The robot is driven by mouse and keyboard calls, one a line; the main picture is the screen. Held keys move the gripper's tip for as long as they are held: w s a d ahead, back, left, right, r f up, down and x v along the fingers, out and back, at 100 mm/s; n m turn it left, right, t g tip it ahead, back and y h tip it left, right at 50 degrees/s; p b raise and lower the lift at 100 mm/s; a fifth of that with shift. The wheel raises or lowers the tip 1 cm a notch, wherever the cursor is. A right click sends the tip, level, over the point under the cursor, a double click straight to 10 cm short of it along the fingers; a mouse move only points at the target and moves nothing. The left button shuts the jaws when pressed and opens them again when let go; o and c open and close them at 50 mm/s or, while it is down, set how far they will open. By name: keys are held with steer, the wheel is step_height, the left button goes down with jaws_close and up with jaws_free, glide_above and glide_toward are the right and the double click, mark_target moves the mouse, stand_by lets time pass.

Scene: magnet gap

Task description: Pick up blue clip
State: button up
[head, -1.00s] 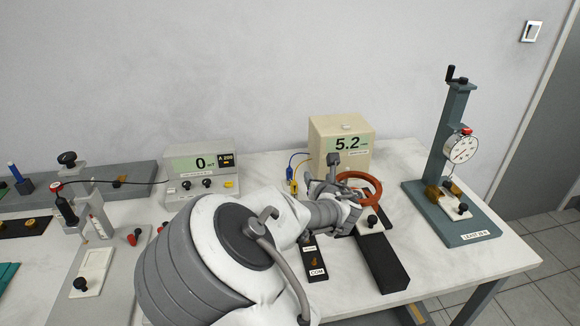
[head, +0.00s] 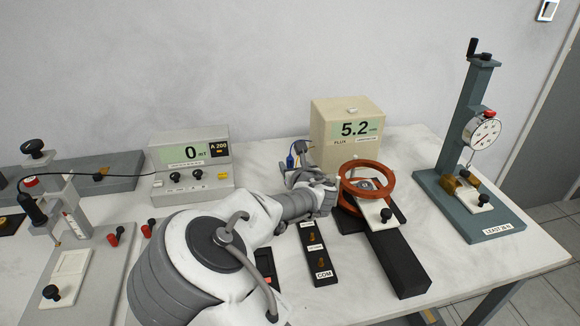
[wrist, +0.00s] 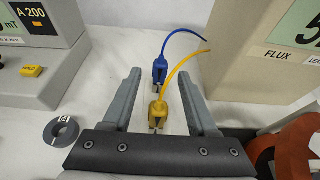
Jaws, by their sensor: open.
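The blue clip (wrist: 160,69) stands on the white table in the wrist view, with a blue wire curving up and right from it. A yellow clip (wrist: 158,112) with a yellow wire stands nearer, between the fingers of my gripper (wrist: 158,85). My gripper is open and empty, its two grey fingers on either side of the clips, apart from both. The blue clip lies ahead, around the level of the fingertips. In the head view the blue clip (head: 291,161) shows small beside my gripper (head: 299,168); the yellow clip is mostly hidden by my arm there.
The beige flux meter (head: 345,135) stands close on the right, and the grey meter (head: 190,165) on the left. A red-orange ring coil (head: 367,180), a black COM strip (head: 315,252) and a dial gauge stand (head: 460,150) are to the right.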

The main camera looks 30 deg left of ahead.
mark_target(291, 160)
steer(key=shift+b+x, duration=0.3)
steer(key=shift+x, duration=2.05)
steer(key=shift+a+r, duration=0.1)
steer(key=shift+r, duration=0.1)
jaws_close()
